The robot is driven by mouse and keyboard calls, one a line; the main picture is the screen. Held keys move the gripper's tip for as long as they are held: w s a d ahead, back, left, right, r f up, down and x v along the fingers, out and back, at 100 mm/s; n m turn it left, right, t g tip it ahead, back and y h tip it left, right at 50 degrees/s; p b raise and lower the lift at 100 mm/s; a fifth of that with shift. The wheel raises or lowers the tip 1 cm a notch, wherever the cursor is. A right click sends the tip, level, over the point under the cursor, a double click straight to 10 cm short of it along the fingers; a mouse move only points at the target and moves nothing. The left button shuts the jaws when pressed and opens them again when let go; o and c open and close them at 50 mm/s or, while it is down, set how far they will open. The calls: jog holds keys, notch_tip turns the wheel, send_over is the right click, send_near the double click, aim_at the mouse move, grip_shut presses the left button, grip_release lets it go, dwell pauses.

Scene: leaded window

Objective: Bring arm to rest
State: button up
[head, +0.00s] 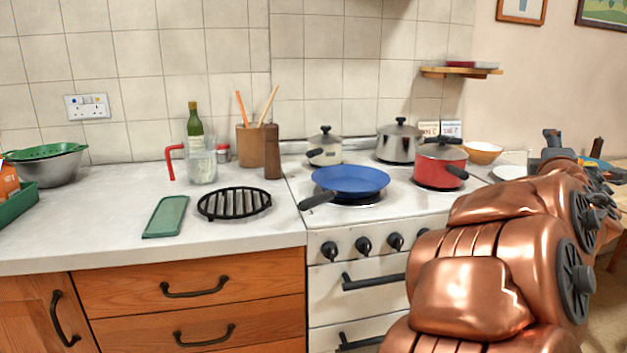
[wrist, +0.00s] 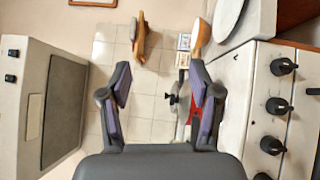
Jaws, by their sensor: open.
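My gripper (wrist: 161,84) is open in the wrist view, its two dark fingers spread apart with nothing between them. Behind the gap is the tiled wall. In the head view my copper-coloured arm fills the lower right and extends away beside the cooker, toward the right end of the counter. Dark parts at its far end show there, but I cannot make out the fingers in that view. The wrist picture is turned sideways, with the cooker knobs on its right.
The cooker holds a blue pan (head: 349,181), a red pot (head: 440,165) and a steel pot (head: 398,142). An orange bowl (head: 483,153) and white plate (head: 509,172) lie near my arm. A wooden shelf (head: 460,72) juts from the wall. The left counter front is mostly clear.

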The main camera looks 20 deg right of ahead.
jog(key=s+a+f+m+g+y+p, duration=0.3)
jog(key=a+m+p, duration=0.15)
jog(key=a, duration=0.35)
jog(key=s+a+f+m+g+y+p, duration=0.2)
jog(key=s+a+f+m+g+p, duration=0.1)
jog(key=a+p, duration=0.4)
jog(key=s+a+f+m+g+y+p, duration=0.2)
jog(key=s+a+m+g+y+p, duration=0.15)
jog(key=a, duration=0.65)
jog(key=s+a+f+g+y+p, duration=0.1)
jog(key=s+a+g+y+p, duration=0.3)
jog(key=s+a, duration=1.4)
jog(key=a+g+p, duration=0.1)
jog(key=g+p, duration=0.1)
jog(key=p, duration=0.2)
jog(key=shift+a+y+p, duration=0.3)
jog(key=shift+y+p, duration=0.05)
jog(key=shift+p, duration=0.05)
jog(key=shift+f, duration=0.1)
